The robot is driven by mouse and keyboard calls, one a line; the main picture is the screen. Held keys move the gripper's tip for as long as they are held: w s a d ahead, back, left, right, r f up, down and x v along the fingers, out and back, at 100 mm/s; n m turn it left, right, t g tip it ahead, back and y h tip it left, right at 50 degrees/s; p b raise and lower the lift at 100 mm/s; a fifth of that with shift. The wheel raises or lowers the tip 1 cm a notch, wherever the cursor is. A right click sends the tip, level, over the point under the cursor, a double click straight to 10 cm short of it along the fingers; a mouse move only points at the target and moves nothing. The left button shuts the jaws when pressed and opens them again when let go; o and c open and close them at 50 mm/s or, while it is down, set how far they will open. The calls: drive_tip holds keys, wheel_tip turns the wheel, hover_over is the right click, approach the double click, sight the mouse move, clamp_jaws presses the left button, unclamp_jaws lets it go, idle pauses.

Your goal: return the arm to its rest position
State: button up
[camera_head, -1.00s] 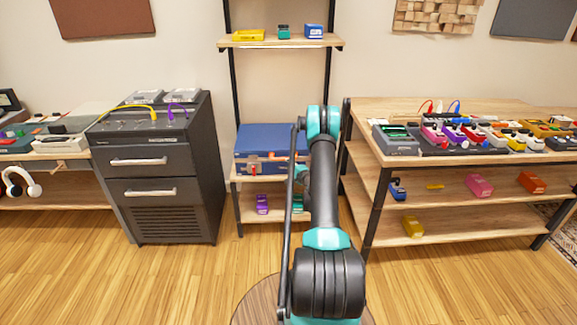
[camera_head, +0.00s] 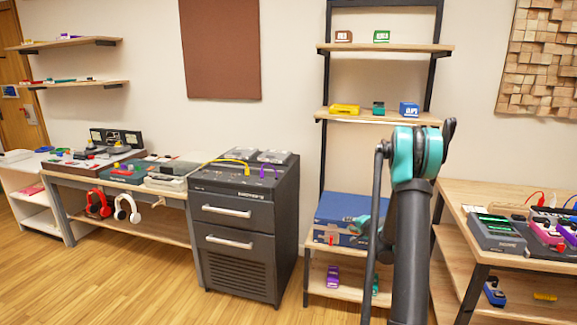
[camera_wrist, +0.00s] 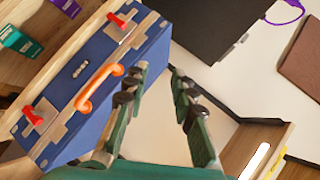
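My gripper (camera_wrist: 160,77) is open in the wrist view, with its two dark green fingers apart and nothing between them. In the head view my arm (camera_head: 412,200) rises bent at the right of centre, its black links and teal joint in front of the shelf rack. The far end of the arm is partly hidden near the blue case (camera_head: 338,212). In the wrist view the blue case (camera_wrist: 75,95), with its orange handle and red latches, lies left of the fingers. I cannot tell the exact gap between them.
A dark cabinet (camera_head: 243,225) with cables on top stands left of the rack. A wooden table (camera_head: 455,200) with pedals is at the right. A desk (camera_head: 150,185) with headphones is at the left. The wood floor (camera_head: 150,285) in front is clear.

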drive_tip(key=s+a+r+n+g+h, duration=0.1)
drive_tip(key=s+a+r+n+g, duration=0.25)
drive_tip(key=s, duration=0.75)
drive_tip(key=s+a+r+n+g, duration=0.1)
drive_tip(key=s+a+r+n, duration=0.4)
drive_tip(key=s, duration=0.6)
drive_tip(key=s+f+n+g+h, duration=0.1)
drive_tip(key=s+f, duration=0.1)
drive_tip(key=s, duration=1)
drive_tip(key=s+f+n+g+h, duration=0.1)
drive_tip(key=s+f+g+h, duration=0.1)
drive_tip(key=s, duration=1)
drive_tip(key=shift+s+d, duration=0.2)
drive_tip(key=shift+s, duration=0.15)
drive_tip(key=shift+g, duration=0.25)
